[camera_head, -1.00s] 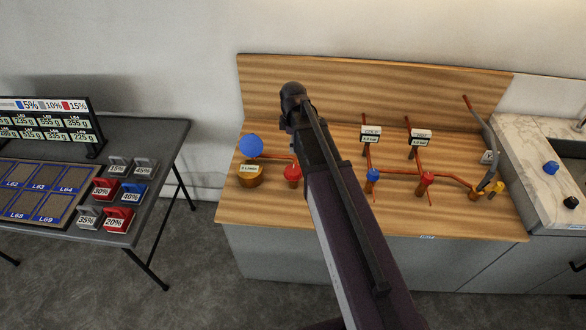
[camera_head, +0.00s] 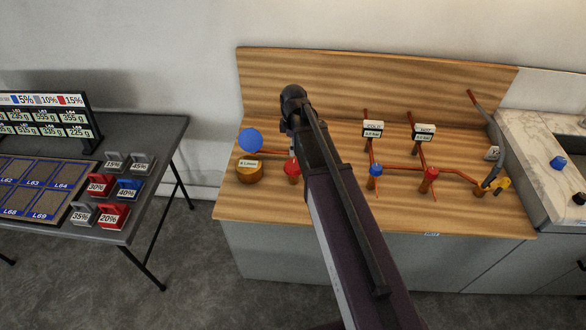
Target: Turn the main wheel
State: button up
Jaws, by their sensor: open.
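A wooden counter (camera_head: 300,212) carries copper pipework with several coloured valve parts. A blue round disc (camera_head: 250,140) stands above a brass-coloured cylinder (camera_head: 250,174) at the left end. A red valve (camera_head: 292,170) is just right of it, close to my arm. A blue valve (camera_head: 376,170) and a red valve (camera_head: 428,174) sit on the pipes to the right of my arm. A yellow part (camera_head: 502,184) is at the right end. I cannot tell which is the main wheel.
Two small gauges, cold (camera_head: 373,129) and hot (camera_head: 424,132), stand on the counter. A sink counter (camera_head: 545,170) adjoins at the right. A dark table (camera_head: 150,135) with labelled weights is at the left, with a floor gap between.

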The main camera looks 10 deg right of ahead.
aim_at(294, 164)
jog(key=shift+f+b, duration=4.5)
jog(key=shift+f, duration=0.3)
jog(key=shift+c, duration=0.2)
